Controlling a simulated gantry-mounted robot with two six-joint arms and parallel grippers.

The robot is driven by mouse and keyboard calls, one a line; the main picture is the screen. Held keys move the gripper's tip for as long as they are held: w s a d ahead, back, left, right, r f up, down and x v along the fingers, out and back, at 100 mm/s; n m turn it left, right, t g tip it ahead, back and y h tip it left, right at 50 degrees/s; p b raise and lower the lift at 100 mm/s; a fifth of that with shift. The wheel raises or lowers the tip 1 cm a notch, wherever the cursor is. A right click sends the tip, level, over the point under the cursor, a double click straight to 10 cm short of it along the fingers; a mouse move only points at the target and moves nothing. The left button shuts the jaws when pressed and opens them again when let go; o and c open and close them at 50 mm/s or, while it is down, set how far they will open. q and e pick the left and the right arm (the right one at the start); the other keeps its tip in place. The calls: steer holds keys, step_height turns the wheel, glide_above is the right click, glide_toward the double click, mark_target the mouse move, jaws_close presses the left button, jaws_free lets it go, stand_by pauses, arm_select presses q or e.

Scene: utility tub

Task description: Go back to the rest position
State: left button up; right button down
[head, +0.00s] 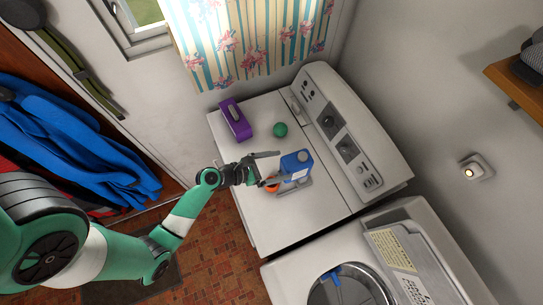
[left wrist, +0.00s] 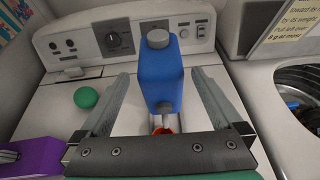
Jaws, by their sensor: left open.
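My left gripper (head: 294,168) is open over the top of the white washer (head: 262,215). A blue bottle (head: 297,159) with a grey cap stands upright at its fingers. In the left wrist view, the blue bottle (left wrist: 162,75) shows between the two spread fingers of the left gripper (left wrist: 160,85), with a visible gap on each side. A small orange thing (head: 271,184) lies by the gripper, mostly hidden; it also shows low in the left wrist view (left wrist: 161,130). My right gripper is in neither view.
A green ball (head: 280,130) and a purple box (head: 235,119) sit on the washer's lid to the left of the bottle. The control panel (head: 345,130) rises behind. A second machine (head: 300,272) with a round opening stands to the right. The washer's front part is clear.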

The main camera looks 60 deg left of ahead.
arm_select(q)
steer(key=v, duration=0.3)
steer(key=shift+s+r, duration=0.1)
steer(key=shift+s, duration=0.2)
